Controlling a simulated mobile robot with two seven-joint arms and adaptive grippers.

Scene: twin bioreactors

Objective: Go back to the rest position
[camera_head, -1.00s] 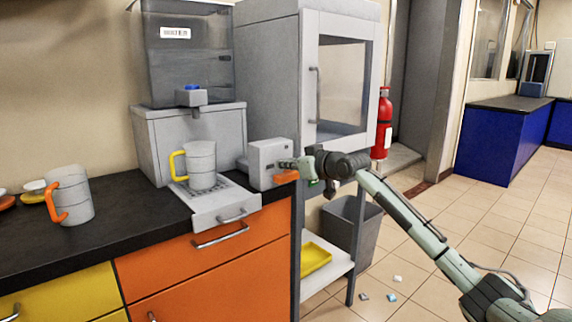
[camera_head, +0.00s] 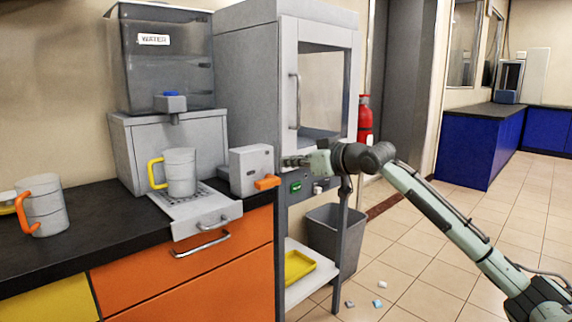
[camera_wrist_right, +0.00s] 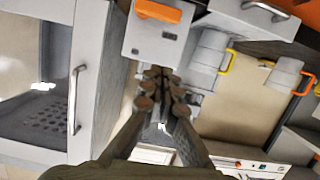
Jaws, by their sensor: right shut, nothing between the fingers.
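My right gripper (camera_head: 286,161) is shut and empty. It is just to the right of a small grey box (camera_head: 251,168) with an orange lever (camera_head: 267,182) and in front of the tall cabinet. No contact with the box is visible. In the right wrist view, the closed fingers (camera_wrist_right: 161,78) point toward the grey box (camera_wrist_right: 155,42), whose orange lever (camera_wrist_right: 158,11) shows at the top. My left gripper is not in view.
A water dispenser (camera_head: 166,60) stands on the counter with a yellow-handled mug (camera_head: 181,172) on its drip tray. An orange-handled mug (camera_head: 46,208) is at left. The tall grey cabinet (camera_head: 245,80) and a bin (camera_head: 325,238) stand nearby. Open floor lies right, with small litter.

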